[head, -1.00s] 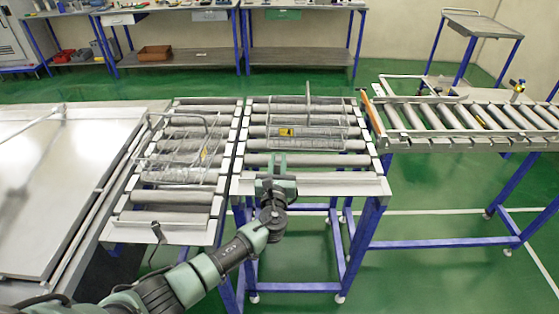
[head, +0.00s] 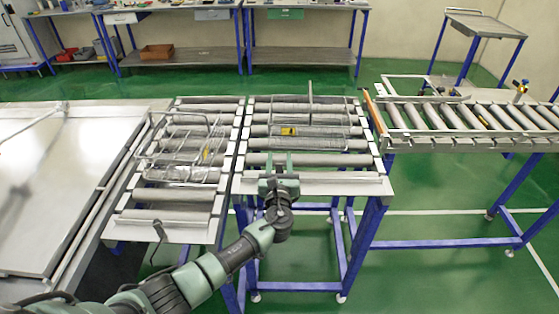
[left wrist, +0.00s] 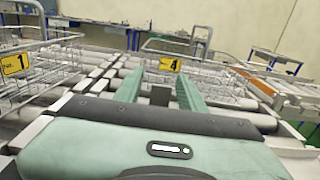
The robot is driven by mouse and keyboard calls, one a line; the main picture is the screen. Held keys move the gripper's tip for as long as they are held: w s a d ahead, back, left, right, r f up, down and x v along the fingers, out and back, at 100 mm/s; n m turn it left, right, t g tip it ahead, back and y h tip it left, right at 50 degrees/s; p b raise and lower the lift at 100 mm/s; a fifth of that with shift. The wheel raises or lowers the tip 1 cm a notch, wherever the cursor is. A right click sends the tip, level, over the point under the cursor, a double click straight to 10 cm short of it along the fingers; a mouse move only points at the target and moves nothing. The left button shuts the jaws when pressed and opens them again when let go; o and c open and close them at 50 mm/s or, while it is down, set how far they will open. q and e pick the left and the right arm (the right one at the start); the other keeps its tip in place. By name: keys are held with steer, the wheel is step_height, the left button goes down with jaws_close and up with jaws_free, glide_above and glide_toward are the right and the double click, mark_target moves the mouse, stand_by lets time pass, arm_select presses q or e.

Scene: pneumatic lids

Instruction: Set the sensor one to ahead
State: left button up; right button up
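My left gripper (head: 279,158) is at the near edge of the middle roller table, level with the front rollers. Its two green fingers stand apart with a gap between them, which also shows in the left wrist view (left wrist: 160,88). A small dark block (left wrist: 160,95) shows in that gap, and I cannot tell whether it is the sensor. Beyond the fingers stands a wire basket (head: 310,130) with a yellow tag marked 4 (left wrist: 170,65). No part is clearly labelled as sensor one. My right gripper is not in view.
Another wire basket (head: 180,150) with a tag marked 1 (left wrist: 14,64) sits on the left roller table. A roller conveyor (head: 470,118) with a yellow fitting (head: 521,87) is at the right. Workbenches (head: 190,55) line the back. Green floor is open between.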

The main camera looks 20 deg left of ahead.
arm_select(q)
steer(key=b+v, duration=0.1)
steer(key=v, duration=0.6)
steer(key=shift+s+d, duration=0.1)
steer(key=shift+s, duration=0.3)
